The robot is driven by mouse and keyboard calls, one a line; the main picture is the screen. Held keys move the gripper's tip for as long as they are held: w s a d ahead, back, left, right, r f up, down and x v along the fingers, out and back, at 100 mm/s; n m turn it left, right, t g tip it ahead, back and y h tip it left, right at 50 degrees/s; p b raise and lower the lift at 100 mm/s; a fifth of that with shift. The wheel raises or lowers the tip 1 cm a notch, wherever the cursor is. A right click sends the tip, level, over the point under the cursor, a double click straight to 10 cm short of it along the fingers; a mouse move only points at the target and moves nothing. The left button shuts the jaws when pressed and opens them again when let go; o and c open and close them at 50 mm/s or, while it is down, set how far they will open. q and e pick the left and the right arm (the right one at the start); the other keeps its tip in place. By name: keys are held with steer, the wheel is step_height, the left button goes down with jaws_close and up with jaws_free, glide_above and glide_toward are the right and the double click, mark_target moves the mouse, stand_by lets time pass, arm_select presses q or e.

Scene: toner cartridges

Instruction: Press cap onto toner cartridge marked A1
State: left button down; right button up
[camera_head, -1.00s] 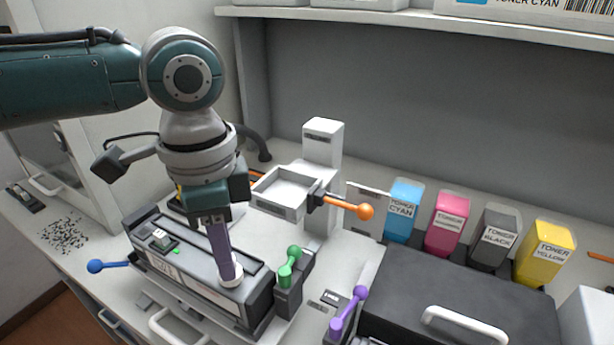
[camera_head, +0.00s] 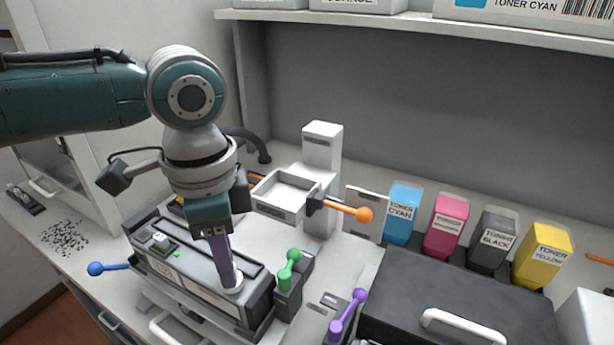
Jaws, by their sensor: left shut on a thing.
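A long dark grey and white toner cartridge (camera_head: 195,290) lies in a cradle on the bench at the lower left. I cannot read an A1 mark on it. My left gripper (camera_head: 230,278) points down over the cartridge's right end, its long purplish fingers slightly tilted. It is shut on a small white round cap (camera_head: 233,286), which is at the cartridge's top face. The fingers hide part of the cap, and I cannot tell whether it is fully seated. My right gripper is not in view.
A green-knobbed lever (camera_head: 289,270) stands close to the right of the cartridge. A white press column (camera_head: 322,150) with a tray (camera_head: 285,195) and orange handle (camera_head: 345,211) rises behind. A purple lever (camera_head: 347,315) and black case (camera_head: 450,290) are at right. Several toner bottles stand behind the case.

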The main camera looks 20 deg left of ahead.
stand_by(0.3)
arm_select(q)
steer(key=shift+c, duration=2.2)
jaws_free()
step_height(320, 180, up, 7)
steer(key=p, duration=0.8)
steer(key=shift+c, duration=0.2)
